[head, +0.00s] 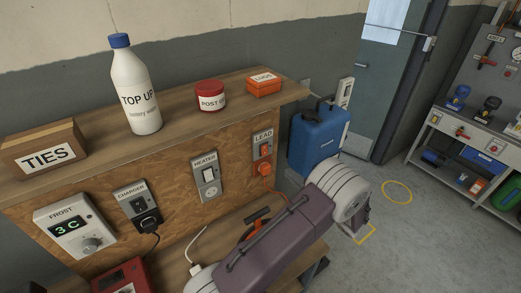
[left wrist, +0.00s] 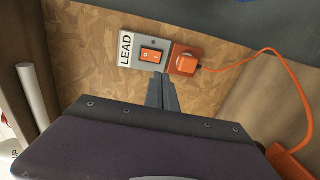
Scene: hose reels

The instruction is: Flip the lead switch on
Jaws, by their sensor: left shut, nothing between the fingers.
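The lead switch is an orange rocker (head: 265,149) on a grey plate under the LEAD label, on the chipboard panel. It also shows in the left wrist view (left wrist: 152,56), with an orange plug (left wrist: 186,62) and cable beside it. I cannot tell which way the rocker is tipped. My left gripper (left wrist: 161,92) is shut and empty in the left wrist view. Its fingertips appear just below the switch plate in that picture; whether they touch it, I cannot tell. In the head view my arm crosses at lower right and the fingertips cannot be made out. My right gripper is not in view.
A heater switch (head: 207,175), a charger switch (head: 137,204) and a frost controller (head: 75,228) are on the same panel. The shelf (head: 190,122) above holds a bottle (head: 135,88) and boxes. A blue canister (head: 318,137) stands right of the panel.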

